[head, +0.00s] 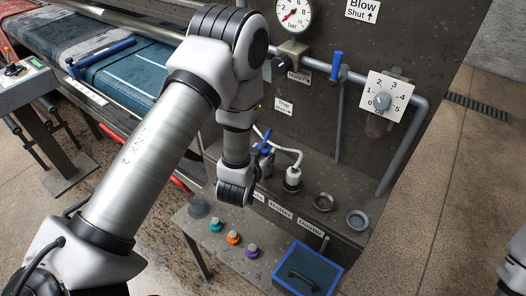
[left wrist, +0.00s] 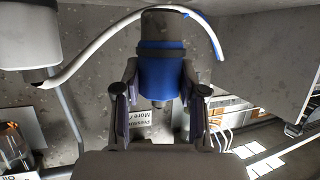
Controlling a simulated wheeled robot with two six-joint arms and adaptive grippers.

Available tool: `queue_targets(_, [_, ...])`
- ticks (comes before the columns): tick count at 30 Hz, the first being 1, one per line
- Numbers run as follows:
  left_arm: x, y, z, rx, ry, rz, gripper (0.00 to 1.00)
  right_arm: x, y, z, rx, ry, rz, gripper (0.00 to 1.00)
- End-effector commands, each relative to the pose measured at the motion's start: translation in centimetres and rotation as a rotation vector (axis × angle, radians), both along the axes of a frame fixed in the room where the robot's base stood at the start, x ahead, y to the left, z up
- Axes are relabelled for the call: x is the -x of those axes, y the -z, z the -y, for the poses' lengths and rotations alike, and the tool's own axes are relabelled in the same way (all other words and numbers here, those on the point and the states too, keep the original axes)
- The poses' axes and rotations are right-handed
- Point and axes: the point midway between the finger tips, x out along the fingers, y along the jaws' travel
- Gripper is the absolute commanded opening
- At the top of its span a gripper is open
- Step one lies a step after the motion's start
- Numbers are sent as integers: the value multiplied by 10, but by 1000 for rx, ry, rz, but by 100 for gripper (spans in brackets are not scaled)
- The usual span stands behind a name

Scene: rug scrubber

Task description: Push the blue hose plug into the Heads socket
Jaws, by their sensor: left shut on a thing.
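The blue-banded hose plug (left wrist: 162,78) sits between the two fingers of my left gripper (left wrist: 158,112) in the left wrist view, and the fingers are shut on it. Its grey upper body shows above the blue band, with a white hose passing close by. In the head view the wrist of my left arm hides most of this gripper, and a blue part (head: 265,142) shows just behind it. A row of sockets has small labels in front. The label at the left end (head: 258,197) is partly covered; I cannot read Heads on it or tell its socket. My right gripper is out of view.
A white hose plug (head: 292,179) stands in the row beside two empty ring sockets (head: 323,202) and (head: 357,220). Teal, orange and purple caps (head: 233,238) stand on the front bench. A blue-rimmed tray (head: 332,282) lies lower right. A pipe (head: 403,150) runs down behind.

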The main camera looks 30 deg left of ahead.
Motion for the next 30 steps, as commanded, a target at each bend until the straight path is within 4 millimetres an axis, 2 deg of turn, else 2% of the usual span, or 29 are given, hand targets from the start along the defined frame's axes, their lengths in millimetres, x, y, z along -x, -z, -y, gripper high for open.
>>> queue_targets(7, [0,7,0,0,0,1,0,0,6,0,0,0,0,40])
queue_targets(17, [0,7,0,0,0,1,0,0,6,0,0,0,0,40])
queue_targets(30, [0,22,0,0,0,1,0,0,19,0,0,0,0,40])
